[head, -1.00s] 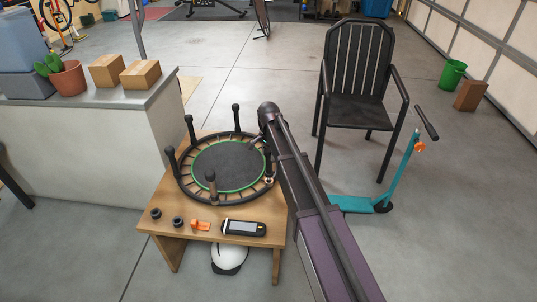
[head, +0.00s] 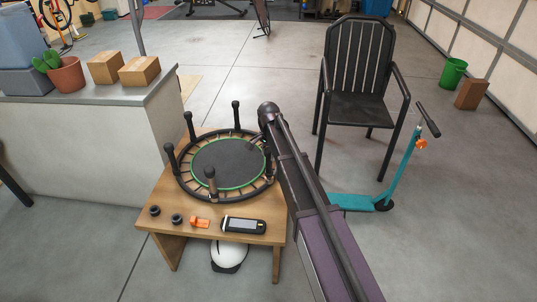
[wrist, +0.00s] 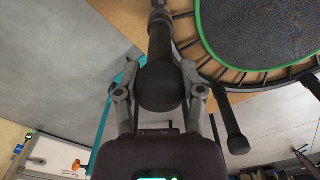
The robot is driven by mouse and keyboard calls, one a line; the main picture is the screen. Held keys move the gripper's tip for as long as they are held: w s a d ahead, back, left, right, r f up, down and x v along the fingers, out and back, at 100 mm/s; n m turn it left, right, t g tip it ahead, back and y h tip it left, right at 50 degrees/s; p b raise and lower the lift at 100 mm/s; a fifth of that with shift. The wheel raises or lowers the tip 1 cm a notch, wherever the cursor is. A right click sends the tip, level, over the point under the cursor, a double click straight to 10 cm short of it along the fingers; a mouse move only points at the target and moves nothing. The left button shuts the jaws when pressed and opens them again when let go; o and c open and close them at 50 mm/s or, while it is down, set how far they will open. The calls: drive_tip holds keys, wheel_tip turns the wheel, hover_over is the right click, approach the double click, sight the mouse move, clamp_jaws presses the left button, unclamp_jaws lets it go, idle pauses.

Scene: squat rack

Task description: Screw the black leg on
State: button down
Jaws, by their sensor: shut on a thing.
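A small round trampoline (head: 228,163) lies upside down on a wooden table (head: 195,229), with a black mat and green ring. Several black legs stand up from its rim, among them one at the back (head: 236,115) and one at the front (head: 211,180). My gripper (wrist: 160,76) is shut on a black leg (wrist: 160,38) by its thick rounded end. The leg's thin end points to the trampoline rim (wrist: 183,25); whether it sits in a socket I cannot tell. In the head view my arm mostly hides the gripper at the trampoline's right side.
A white helmet (head: 228,254) is underneath. A black chair (head: 358,95) and teal scooter (head: 400,170) stand right; a counter (head: 95,150) stands left.

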drive_tip(key=shift+f+b, duration=0.5)
drive_tip(key=shift+f, duration=0.1)
drive_tip(key=shift+c, duration=0.6)
unclamp_jaws()
drive_tip(key=shift+r, duration=0.1)
drive_tip(key=shift+r, duration=0.2)
